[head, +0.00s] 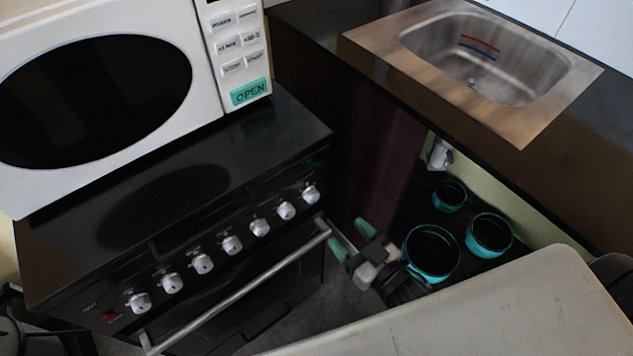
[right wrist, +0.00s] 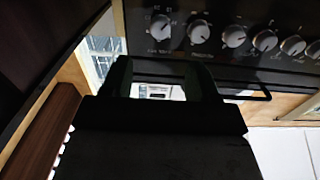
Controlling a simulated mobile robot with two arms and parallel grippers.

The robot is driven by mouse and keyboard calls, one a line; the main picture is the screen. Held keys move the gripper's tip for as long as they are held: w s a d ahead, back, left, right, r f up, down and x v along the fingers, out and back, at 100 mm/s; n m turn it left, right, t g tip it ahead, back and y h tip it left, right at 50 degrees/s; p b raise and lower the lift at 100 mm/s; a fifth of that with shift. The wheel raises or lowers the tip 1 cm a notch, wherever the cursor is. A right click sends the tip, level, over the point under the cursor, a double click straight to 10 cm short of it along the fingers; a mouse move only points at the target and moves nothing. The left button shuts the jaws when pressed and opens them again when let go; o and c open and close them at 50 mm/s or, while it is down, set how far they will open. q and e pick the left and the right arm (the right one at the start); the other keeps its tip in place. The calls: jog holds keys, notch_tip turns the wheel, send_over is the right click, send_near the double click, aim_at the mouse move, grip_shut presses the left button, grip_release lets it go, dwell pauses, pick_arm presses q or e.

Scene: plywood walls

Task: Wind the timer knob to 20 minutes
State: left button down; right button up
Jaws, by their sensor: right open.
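A row of several silver knobs runs along the black stove's front panel, from the near-left knob (head: 138,302) to the far-right knob (head: 310,193). Their labels are too small to read, so I cannot tell which is the timer knob or its setting. My right gripper (head: 350,238) is open and empty, its green-tipped fingers beside the right end of the oven handle, below and right of the far-right knob. It touches no knob. In the right wrist view the dark fingers (right wrist: 160,80) sit below the knob row, under the leftmost knob (right wrist: 160,25). My left gripper is not in view.
The oven handle (head: 240,290) juts out below the knobs. A white microwave (head: 205,100) stands on the stove (head: 290,130). A sink (head: 490,60) is in the counter at right. Teal pots (head: 432,275) stand on a dark surface below it, close to my right arm.

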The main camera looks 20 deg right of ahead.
aim_at(315, 200)
jog(key=x, duration=1)
jog(key=shift+w+a, duration=0.2)
jog(key=shift+w, duration=0.1)
jog(key=shift+c, duration=0.3)
jog(key=c, duration=0.9)
jog(key=shift+o, duration=0.2)
dwell(0.5)
jog(key=o, duration=0.9)
jog(key=shift+s, duration=0.15)
jog(key=v, duration=1)
jog(key=shift+s+d, duration=0.2)
jog(key=shift+s, duration=0.1)
